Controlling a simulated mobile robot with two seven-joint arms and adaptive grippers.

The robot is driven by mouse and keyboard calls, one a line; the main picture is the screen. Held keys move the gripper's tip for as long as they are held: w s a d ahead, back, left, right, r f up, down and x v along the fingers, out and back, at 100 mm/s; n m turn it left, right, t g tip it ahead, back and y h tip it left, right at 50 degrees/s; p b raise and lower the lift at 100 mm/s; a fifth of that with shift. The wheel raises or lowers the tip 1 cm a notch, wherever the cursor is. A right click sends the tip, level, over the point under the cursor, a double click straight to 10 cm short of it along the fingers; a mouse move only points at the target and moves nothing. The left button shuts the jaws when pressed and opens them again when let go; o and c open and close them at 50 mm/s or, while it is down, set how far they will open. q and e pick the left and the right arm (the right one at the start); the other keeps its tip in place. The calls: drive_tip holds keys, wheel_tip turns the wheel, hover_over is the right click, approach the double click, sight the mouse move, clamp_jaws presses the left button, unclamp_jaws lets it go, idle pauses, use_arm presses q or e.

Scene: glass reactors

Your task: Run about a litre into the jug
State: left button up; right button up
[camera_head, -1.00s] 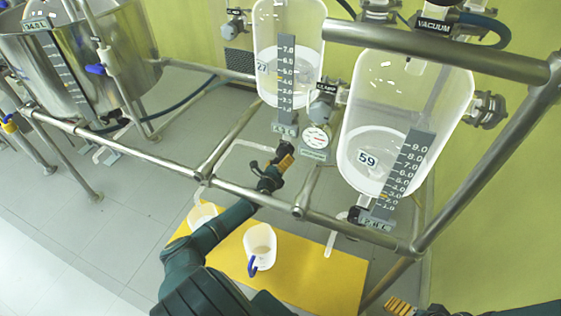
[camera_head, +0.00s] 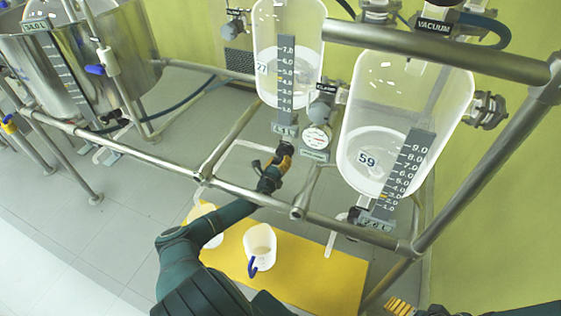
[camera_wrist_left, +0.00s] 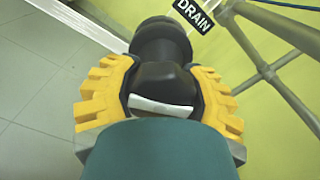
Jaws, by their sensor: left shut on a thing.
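My left gripper (camera_head: 283,158) is below the left glass vessel (camera_head: 288,75), marked 27. In the left wrist view its yellow fingers are shut around a black drain valve knob (camera_wrist_left: 163,82) with a pale bar across it; a DRAIN tag (camera_wrist_left: 194,14) is just beyond. A pale outlet pipe (camera_head: 228,150) bends from that valve down toward a white jug (camera_head: 212,238), partly hidden by my left arm. A second white jug (camera_head: 260,240) with a blue handle stands right of it. My right gripper (camera_head: 400,306) shows only partly at the bottom edge; its opening is unclear.
Both jugs stand on a yellow mat (camera_head: 315,275). The right glass vessel (camera_head: 395,120), marked 59, has its own outlet pipe (camera_head: 331,243). Steel frame rails (camera_head: 250,195) cross in front of the vessels. A steel tank (camera_head: 90,65) stands at left.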

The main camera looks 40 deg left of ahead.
use_arm(q)
drive_tip(key=shift+s+f+m, duration=0.1)
drive_tip(key=shift+f+m, duration=0.05)
drive_tip(key=shift+m, duration=0.75)
drive_tip(key=shift+s+f+m, duration=0.1)
drive_tip(key=shift+m, duration=0.8)
drive_tip(key=o, duration=1.2)
drive_tip(key=shift+o, duration=0.4)
drive_tip(key=shift+r, duration=0.15)
drive_tip(key=v, duration=1.2)
